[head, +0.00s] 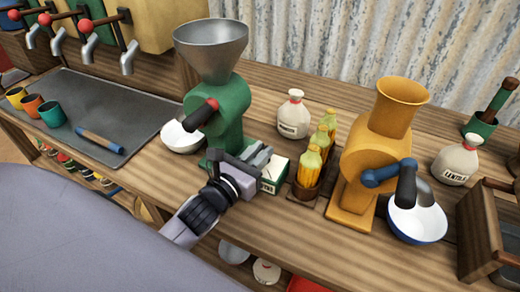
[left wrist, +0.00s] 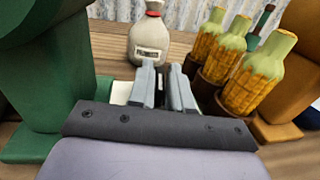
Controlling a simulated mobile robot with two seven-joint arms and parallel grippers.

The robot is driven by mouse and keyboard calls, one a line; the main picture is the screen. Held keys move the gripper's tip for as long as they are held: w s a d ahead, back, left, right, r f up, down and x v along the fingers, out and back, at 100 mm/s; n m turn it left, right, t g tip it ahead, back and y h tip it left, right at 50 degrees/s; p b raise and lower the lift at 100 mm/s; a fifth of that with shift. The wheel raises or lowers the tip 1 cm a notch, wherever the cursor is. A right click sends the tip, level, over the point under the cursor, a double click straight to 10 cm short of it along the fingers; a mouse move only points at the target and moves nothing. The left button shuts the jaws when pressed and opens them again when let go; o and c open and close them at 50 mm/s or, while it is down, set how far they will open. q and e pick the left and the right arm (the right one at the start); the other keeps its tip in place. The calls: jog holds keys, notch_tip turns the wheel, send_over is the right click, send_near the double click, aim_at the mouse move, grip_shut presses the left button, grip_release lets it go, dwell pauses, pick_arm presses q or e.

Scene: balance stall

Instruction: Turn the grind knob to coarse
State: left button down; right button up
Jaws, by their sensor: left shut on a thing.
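The green grinder (head: 222,118) stands upright with a grey funnel (head: 210,48) and a dark crank handle with a red part (head: 203,114). A second grinder, yellow (head: 378,150), has a blue crank with a dark grip (head: 406,185). I cannot make out a grind knob on either. My left gripper (head: 258,156) is low between the green grinder and the corn jars, its fingers close together at a small white and green carton (head: 274,174). It seems shut on the carton, whose gripped part is largely hidden. The fingers (left wrist: 168,88) also show in the left wrist view. My right gripper is not in view.
Corn-filled bottles (head: 312,165) stand right of the carton; a white sack (head: 293,116) stands behind. A white bowl (head: 182,138) is left of the green grinder, and a blue-rimmed bowl (head: 418,222) is by the yellow one. The counter front is clear.

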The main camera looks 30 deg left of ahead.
pick_arm(q)
jog(key=shift+a+m+g+h+p, duration=0.15)
jog(key=shift+m+g+h+p, duration=0.15)
jog(key=shift+m+h+p, duration=0.95)
jog(key=shift+a+m+g+h, duration=0.1)
jog(key=shift+m+g+h, duration=0.45)
jog(key=shift+h, duration=1)
jog(key=shift+m+g+h, duration=0.25)
jog(key=shift+m+h, duration=0.15)
jog(key=shift+h, duration=0.1)
jog(key=c, duration=1.1)
grip_release()
jog(key=shift+c, duration=0.2)
jog(key=shift+b+v, duration=0.45)
jog(key=shift+v, duration=3.05)
